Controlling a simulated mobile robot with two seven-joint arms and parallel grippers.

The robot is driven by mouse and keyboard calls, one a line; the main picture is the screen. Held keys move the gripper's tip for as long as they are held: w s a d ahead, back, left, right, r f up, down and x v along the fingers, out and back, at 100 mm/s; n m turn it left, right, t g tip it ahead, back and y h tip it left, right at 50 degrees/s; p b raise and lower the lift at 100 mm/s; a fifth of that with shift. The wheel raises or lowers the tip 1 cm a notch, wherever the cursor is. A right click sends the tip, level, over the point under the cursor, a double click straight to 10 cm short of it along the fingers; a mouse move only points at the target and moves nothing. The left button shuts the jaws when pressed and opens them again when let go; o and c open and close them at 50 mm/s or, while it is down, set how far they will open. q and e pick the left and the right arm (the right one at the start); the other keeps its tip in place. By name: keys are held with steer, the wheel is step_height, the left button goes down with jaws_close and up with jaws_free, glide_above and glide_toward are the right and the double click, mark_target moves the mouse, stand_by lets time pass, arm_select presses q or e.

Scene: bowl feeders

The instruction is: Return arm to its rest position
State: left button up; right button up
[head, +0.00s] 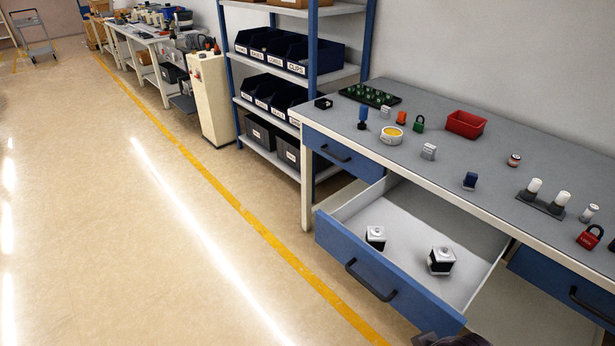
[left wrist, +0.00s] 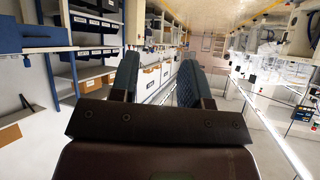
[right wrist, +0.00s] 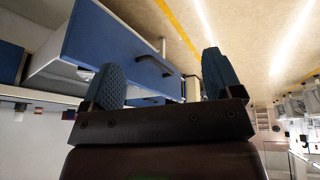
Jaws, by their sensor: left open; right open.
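My left gripper (left wrist: 158,78) shows in the left wrist view with its two blue textured fingers apart and nothing between them. My right gripper (right wrist: 161,72) shows in the right wrist view, also open and empty. The blue-fronted drawer (head: 375,270) stands pulled out under the workbench, with two black-and-white parts (head: 376,238) (head: 441,260) inside. Its blue front (right wrist: 125,40) and dark handle also show beyond my right fingers in the right wrist view; I cannot tell the exact gap. Neither gripper's fingers show in the head view.
The grey workbench (head: 465,180) holds a red bin (head: 465,124), a yellow-filled round container (head: 392,135), padlocks and several small parts. A shelf rack (head: 312,80) with blue bins stands beyond it. A dark piece shows at the head view's bottom edge. The floor at left is clear.

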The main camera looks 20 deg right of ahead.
steer(key=w+f+t+b, duration=0.2)
steer(key=f+t, duration=0.1)
steer(key=f, duration=0.3)
steer(key=w+f+t+b, duration=0.2)
steer(key=w+f+t, duration=0.1)
steer(key=f, duration=0.4)
steer(key=shift+w+a+f+n+t+y+b, duration=0.15)
steer(key=shift+w+f+n+t+y+b, duration=0.15)
steer(key=shift+w+n+b, duration=0.1)
